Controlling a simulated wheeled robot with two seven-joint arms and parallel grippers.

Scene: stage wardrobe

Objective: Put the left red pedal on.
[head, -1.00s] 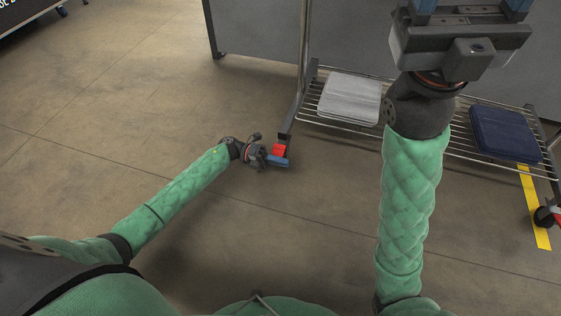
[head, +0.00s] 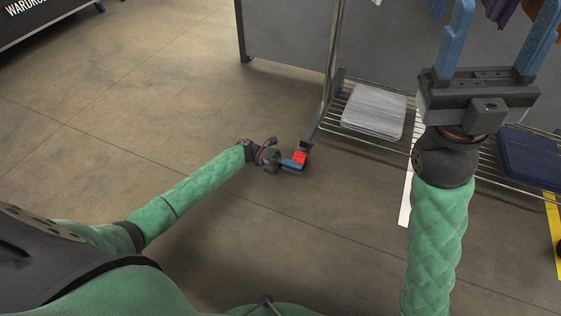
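The left red pedal (head: 299,158) is a small red piece at the foot of the clothes rack's left upright, low near the floor. My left gripper (head: 294,165) is right at it, with a blue finger against or just in front of the red. Whether its fingers are apart or closed on the pedal is too small to tell. The caster under the pedal is hidden. My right gripper (head: 499,40) is raised at the upper right, with its two blue fingers spread wide and nothing between them.
The rack's wire shelf (head: 350,140) holds a grey folded stack (head: 375,110) and a dark blue folded item (head: 535,155). A grey panel (head: 290,45) stands behind. Garments hang at the top right. A yellow floor strip (head: 552,225) lies at the right. The floor at left is clear.

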